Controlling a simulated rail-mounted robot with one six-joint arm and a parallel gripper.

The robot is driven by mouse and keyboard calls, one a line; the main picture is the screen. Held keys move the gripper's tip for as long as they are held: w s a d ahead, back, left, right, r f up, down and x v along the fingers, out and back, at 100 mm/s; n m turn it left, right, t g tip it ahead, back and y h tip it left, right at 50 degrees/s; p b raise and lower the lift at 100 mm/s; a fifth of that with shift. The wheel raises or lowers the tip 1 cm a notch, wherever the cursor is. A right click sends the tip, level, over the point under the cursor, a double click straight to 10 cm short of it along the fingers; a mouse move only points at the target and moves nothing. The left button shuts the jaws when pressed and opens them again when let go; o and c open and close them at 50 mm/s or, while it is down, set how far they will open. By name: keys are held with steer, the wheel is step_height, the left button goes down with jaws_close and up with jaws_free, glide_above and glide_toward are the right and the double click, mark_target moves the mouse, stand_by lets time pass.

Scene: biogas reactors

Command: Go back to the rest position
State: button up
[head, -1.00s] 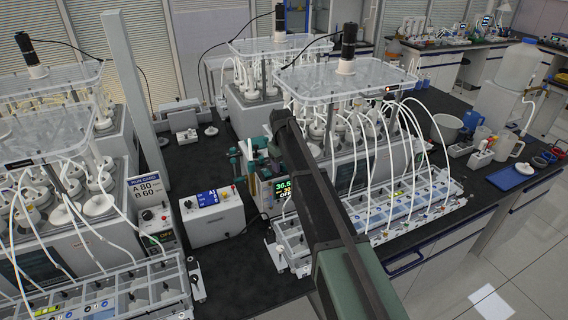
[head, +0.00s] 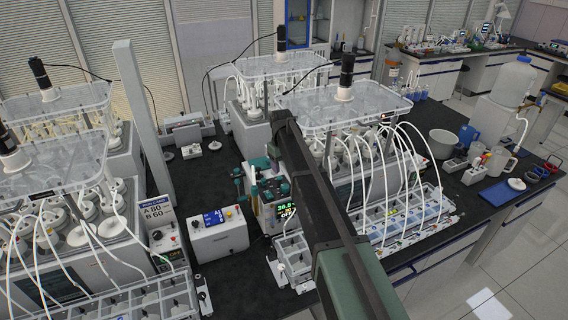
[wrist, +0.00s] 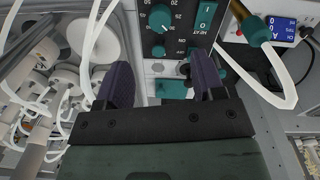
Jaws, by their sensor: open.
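My gripper (wrist: 163,82) shows in the wrist view as two dark purple fingers standing apart with nothing between them. Beyond the fingers is a heater control panel (wrist: 180,45) with teal dials, a teal HEAT switch and a teal fitting (wrist: 174,89). I cannot tell whether the fingers touch the panel.
Reactors with white tubes stand right (head: 345,112) and left (head: 50,150) of the arm, with sample trays (head: 410,220) before them. A white box with a blue screen (head: 218,234) and a tall grey post (head: 145,120) stand left. Black bench top between them is partly clear.

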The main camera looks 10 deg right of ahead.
steer(key=s+f+m+b, duration=0.1)
steer(key=s+f+b, duration=0.5)
steer(key=s, duration=0.6)
steer(key=s+f+m+b, duration=0.2)
steer(key=s+f+b, duration=0.5)
steer(key=s, duration=0.5)
steer(key=s+f+m+b, duration=0.1)
steer(key=s+f+b, duration=0.6)
steer(key=s, duration=0.5)
steer(key=shift+d+f+m+y, duration=0.15)
steer(key=shift+d+m+y, duration=0.15)
steer(key=shift+m, duration=0.1)
